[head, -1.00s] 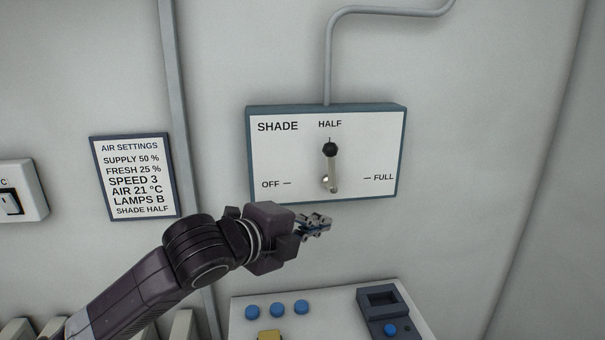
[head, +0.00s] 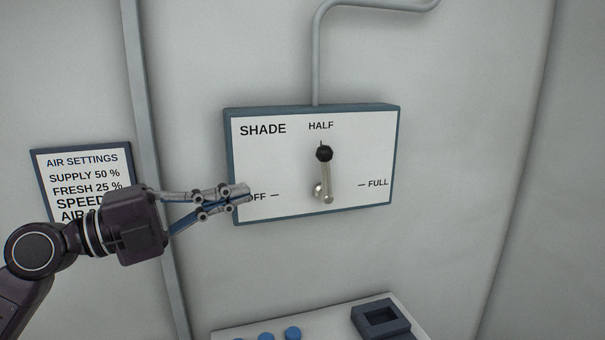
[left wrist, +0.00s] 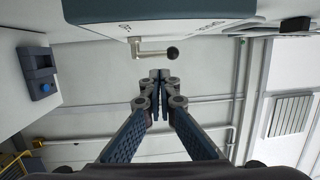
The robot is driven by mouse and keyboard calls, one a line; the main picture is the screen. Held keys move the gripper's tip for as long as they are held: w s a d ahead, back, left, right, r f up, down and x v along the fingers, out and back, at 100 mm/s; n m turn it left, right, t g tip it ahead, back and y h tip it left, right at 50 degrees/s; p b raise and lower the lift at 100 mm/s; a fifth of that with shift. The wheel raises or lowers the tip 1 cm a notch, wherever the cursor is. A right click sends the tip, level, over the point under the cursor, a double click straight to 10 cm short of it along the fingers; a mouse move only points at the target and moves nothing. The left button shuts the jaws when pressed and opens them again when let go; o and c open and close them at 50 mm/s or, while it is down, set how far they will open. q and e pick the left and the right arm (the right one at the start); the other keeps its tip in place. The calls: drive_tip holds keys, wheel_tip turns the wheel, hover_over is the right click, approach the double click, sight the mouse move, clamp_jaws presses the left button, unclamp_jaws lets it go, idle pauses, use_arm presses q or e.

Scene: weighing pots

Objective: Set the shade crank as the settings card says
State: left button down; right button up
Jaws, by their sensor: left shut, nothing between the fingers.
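The shade crank (head: 325,175) is a metal lever with a black knob, on the white SHADE panel (head: 290,200). It stands nearly upright, its knob just below the HALF mark. OFF is marked at the left and FULL at the right. The crank (left wrist: 158,54) also shows beyond my fingertips in the left wrist view. The settings card (head: 80,165) hangs at the left; my left arm hides its lower lines. My left gripper (head: 242,194) is shut and empty in front of the panel's left edge, over part of the word OFF, left of the crank and apart from it. My right gripper is not in view.
A vertical conduit (head: 150,120) runs down the wall behind my left gripper, and a pipe (head: 317,60) rises from the panel's top. Below stands a bench (head: 240,332) with blue items and a dark device (head: 385,322). The wall right of the panel is clear.

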sight(322, 171)
use_arm(q)
drive_tip(key=p+x, duration=0.7)
drive_tip(key=x, duration=0.5)
drive_tip(key=shift+r+p, duration=0.1)
drive_tip(key=shift+p, duration=0.3)
drive_tip(key=shift+w+d+p, duration=0.2)
drive_tip(key=shift+d+p, duration=0.1)
drive_tip(key=shift+d, duration=0.2)
drive_tip(key=shift+w+d+r+y, duration=0.1)
drive_tip(key=shift+w+d+y, duration=0.05)
drive_tip(key=shift+d+y, duration=0.15)
drive_tip(key=shift+w+d+g, duration=0.1)
drive_tip(key=shift+d+g, duration=0.15)
drive_tip(key=shift+g, duration=0.05)
